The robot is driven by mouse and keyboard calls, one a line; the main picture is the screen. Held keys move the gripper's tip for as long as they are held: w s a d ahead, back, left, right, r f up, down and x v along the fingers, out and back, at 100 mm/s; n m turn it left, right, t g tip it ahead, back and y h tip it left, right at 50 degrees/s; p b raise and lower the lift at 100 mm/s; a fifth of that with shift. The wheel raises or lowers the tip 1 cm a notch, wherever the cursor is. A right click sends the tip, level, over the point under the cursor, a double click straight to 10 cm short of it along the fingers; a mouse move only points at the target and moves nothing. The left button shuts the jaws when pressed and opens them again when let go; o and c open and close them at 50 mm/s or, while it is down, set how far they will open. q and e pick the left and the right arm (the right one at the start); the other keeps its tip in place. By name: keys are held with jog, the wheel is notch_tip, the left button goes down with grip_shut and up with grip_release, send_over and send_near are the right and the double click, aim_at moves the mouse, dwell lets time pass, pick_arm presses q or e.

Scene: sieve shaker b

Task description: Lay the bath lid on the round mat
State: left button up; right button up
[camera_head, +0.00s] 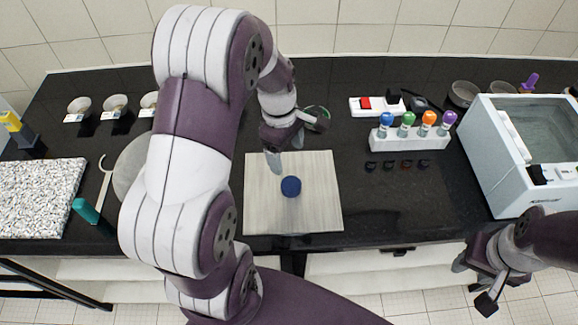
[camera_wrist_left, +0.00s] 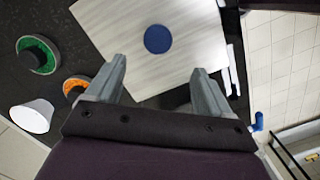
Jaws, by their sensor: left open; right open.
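A pale round disc (camera_head: 130,168), which looks like the round mat, lies on the left of the counter, partly hidden behind my left arm. A white bath (camera_head: 525,150) stands at the right end. Its top shows a grey-green surface (camera_head: 545,125) with a white bar; I cannot tell whether this is a lid or water. A pale square board (camera_head: 262,215) with a blue round piece (camera_head: 291,186) on it lies mid-counter. My left gripper (camera_head: 297,141) is open and empty above the board's far edge; it also shows in the wrist view (camera_wrist_left: 160,70). My right gripper (camera_head: 474,284) is open in front of the counter.
A white rack (camera_head: 410,140) holds several colour-capped bottles between board and bath. Small dishes (camera_head: 115,103) stand at the back left. A speckled slab (camera_head: 38,195), a teal-handled tool (camera_head: 86,210) and a hooked grey tool (camera_head: 104,180) lie left.

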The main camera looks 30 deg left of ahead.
pick_arm(q)
jog(key=s+d+r+m, duration=0.1)
jog(key=s+d+m, duration=0.2)
jog(key=m, duration=0.5)
jog(key=s+d+r+m+t+y, duration=0.1)
jog(key=s+d+m, duration=0.2)
jog(key=m, duration=0.6)
jog(key=s, duration=0.2)
jog(key=shift+s+d+r, duration=0.25)
jog(key=shift+s+r, duration=0.1)
jog(key=shift+s, duration=0.05)
